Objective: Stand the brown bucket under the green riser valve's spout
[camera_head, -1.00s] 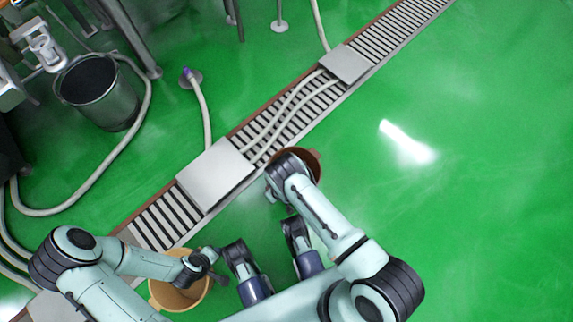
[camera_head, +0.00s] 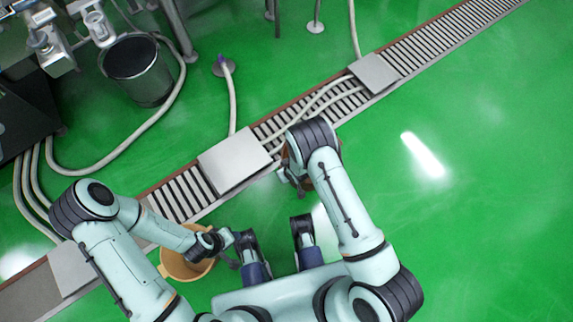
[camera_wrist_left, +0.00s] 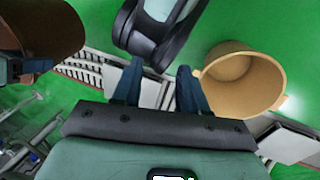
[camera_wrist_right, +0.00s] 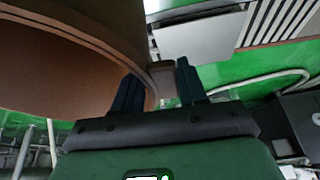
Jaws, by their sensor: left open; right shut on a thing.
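The brown bucket (camera_head: 333,174) hangs from my right gripper (camera_head: 289,174), mostly hidden behind my right arm in the head view. In the right wrist view the brown bucket (camera_wrist_right: 60,65) fills the left, and my right gripper (camera_wrist_right: 158,80) is shut on a small tab at its rim. It also shows at the top left of the left wrist view (camera_wrist_left: 45,25). My left gripper (camera_wrist_left: 157,80) is open and empty. It is above and beside a tan bucket (camera_wrist_left: 270,75), which stands on the floor. I cannot make out a green riser valve or its spout.
A slatted floor drain (camera_head: 178,197) with metal cover plates (camera_head: 235,158) crosses diagonally. Pale hoses (camera_head: 100,172) lie on the floor at left. A dark metal bucket (camera_head: 140,75) stands by steel equipment (camera_head: 45,40) at the upper left. The green floor at right is clear.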

